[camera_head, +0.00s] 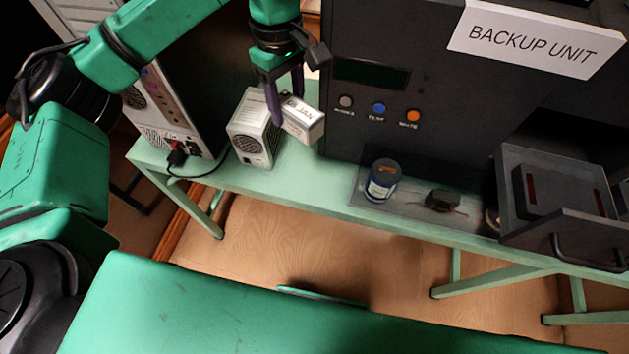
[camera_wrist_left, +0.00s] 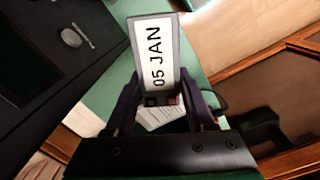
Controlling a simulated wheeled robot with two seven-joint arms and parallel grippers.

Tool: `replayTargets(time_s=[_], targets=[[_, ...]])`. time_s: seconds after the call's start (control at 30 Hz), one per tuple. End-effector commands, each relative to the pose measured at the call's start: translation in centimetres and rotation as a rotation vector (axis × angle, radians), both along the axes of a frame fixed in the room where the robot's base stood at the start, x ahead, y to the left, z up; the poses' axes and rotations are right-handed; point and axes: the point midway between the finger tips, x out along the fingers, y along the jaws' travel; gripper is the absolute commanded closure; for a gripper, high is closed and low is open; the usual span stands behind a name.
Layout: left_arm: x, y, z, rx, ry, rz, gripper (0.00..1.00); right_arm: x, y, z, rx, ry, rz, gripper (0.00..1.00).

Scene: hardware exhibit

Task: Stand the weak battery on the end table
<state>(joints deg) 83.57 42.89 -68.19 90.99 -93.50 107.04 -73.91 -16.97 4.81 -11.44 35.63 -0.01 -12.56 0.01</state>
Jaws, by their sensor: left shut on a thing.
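A grey block with a white label (camera_head: 303,120), which looks like a battery, is held tilted in my left gripper (camera_head: 285,100). In the left wrist view the block (camera_wrist_left: 157,55) reads "05 JAN" and sits between the two fingers of the gripper (camera_wrist_left: 165,100). The gripper is shut on it, above a mint-green table (camera_head: 300,190). The frames do not show whether this is the weak battery or which surface is the end table. My right gripper is not in view.
A white vented box (camera_head: 249,135) stands close behind and left of the block. The dark backup unit (camera_head: 420,90) stands to the right. A blue can (camera_head: 383,180), a small dark item (camera_head: 443,201) and an open drawer (camera_head: 575,225) are farther right. Bare tabletop lies in front.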

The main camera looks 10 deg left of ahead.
Motion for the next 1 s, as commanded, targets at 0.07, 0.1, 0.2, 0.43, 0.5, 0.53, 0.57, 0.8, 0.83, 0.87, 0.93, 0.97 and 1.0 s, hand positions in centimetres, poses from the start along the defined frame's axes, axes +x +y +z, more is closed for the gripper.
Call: replayTargets(time_s=[0.07, 0.1, 0.2, 0.43, 0.5, 0.53, 0.57, 0.8, 0.83, 0.87, 0.93, 0.97, 1.0], targets=[[0.3, -0.7, 2.0, 0.003, -0.009, 0.147, 1.00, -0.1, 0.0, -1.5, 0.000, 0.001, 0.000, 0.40], [0.2, -1.0, 3.1, 0.006, -0.009, 0.224, 1.00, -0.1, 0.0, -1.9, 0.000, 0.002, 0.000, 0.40], [-0.1, -1.6, 5.6, 0.014, -0.008, 0.377, 1.00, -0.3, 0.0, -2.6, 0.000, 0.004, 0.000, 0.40], [-0.5, -1.8, 4.3, 0.022, 0.001, 0.474, 1.00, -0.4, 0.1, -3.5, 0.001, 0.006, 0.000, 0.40], [-0.6, -1.8, 2.1, 0.021, 0.005, 0.472, 1.00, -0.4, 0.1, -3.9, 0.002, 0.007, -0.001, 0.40], [-0.6, -1.8, 1.1, 0.021, 0.004, 0.473, 1.00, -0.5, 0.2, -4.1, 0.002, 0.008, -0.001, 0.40], [-0.6, -1.8, 0.1, 0.020, 0.003, 0.472, 1.00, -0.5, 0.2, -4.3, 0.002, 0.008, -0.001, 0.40], [-0.6, -1.8, -6.7, 0.023, 0.000, 0.474, 1.00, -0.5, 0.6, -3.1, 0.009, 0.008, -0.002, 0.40], [-0.6, -1.8, -7.6, 0.023, 0.001, 0.474, 1.00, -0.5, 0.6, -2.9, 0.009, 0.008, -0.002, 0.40], [-0.6, -1.8, -8.6, 0.023, 0.001, 0.475, 1.00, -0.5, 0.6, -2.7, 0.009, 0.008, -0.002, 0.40], [-0.6, -1.7, -10.8, 0.023, 0.000, 0.475, 1.00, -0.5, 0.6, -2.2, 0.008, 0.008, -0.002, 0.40], [-0.6, -1.8, -11.7, 0.023, 0.001, 0.474, 1.00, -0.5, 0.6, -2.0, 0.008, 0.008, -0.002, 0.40], [-0.6, -1.8, -12.9, 0.023, 0.000, 0.473, 1.00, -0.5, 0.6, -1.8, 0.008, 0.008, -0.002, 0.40]])
